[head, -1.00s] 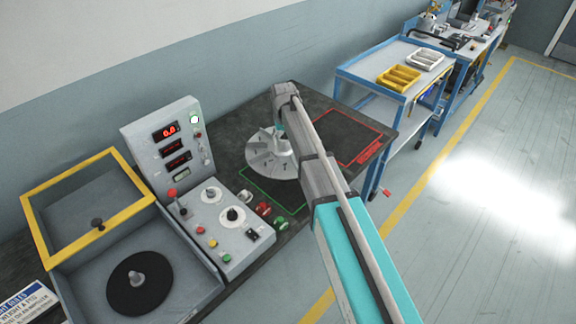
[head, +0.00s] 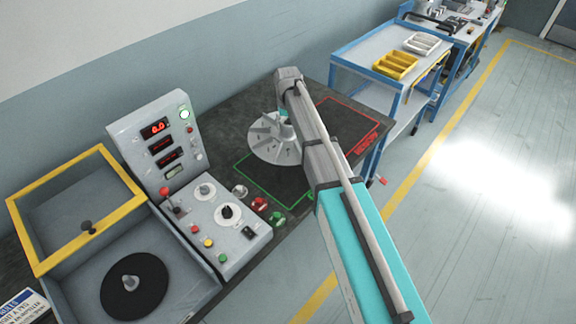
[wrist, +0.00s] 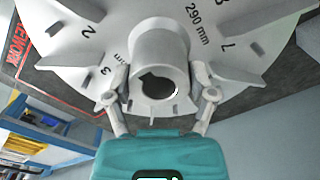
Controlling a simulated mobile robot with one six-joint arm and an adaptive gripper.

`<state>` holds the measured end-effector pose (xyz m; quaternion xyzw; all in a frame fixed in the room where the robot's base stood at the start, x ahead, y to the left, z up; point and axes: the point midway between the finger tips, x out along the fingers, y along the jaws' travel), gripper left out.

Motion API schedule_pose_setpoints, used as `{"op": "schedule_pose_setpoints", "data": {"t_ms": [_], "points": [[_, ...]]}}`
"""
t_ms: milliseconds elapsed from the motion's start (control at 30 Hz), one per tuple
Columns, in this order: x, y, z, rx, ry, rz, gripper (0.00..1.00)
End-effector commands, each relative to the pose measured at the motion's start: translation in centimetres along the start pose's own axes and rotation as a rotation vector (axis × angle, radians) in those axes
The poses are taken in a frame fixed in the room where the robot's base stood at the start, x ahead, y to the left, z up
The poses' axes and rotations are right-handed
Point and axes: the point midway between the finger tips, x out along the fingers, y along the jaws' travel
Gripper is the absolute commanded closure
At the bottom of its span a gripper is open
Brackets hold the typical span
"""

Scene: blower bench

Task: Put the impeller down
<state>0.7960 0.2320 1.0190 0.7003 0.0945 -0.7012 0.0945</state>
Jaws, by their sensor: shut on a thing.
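The grey bladed impeller (head: 268,150) hangs from my gripper (head: 285,122) over the dark bench mat (head: 222,140). In the wrist view, the two fingers of my gripper (wrist: 163,92) are shut on the round hub of the impeller (wrist: 225,40). Numbers and "290 mm" show on its disc. In the head view it overlaps the far part of the green outlined area (head: 250,178). The red outlined area, marked REWORK (head: 366,143), lies to its right and is partly hidden by my arm. I cannot tell how large the gap under the impeller is.
A control panel (head: 160,140) with knobs and buttons stands left of the impeller. An open yellow-framed box (head: 95,165) with a black disc (head: 135,285) is at the far left. A blue cart (head: 360,58) with yellow trays (head: 395,66) stands beyond the bench.

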Motion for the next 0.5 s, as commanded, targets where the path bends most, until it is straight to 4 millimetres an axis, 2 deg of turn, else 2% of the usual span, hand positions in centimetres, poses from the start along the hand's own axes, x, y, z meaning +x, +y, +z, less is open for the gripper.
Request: {"op": "schedule_pose_setpoints", "data": {"t_ms": [267, 500], "points": [[0.9, 0.2, 3.7, -0.029, 0.000, 0.000, 0.86], [2.0, 0.9, 8.5, -0.068, 0.000, 0.000, 0.86]]}}
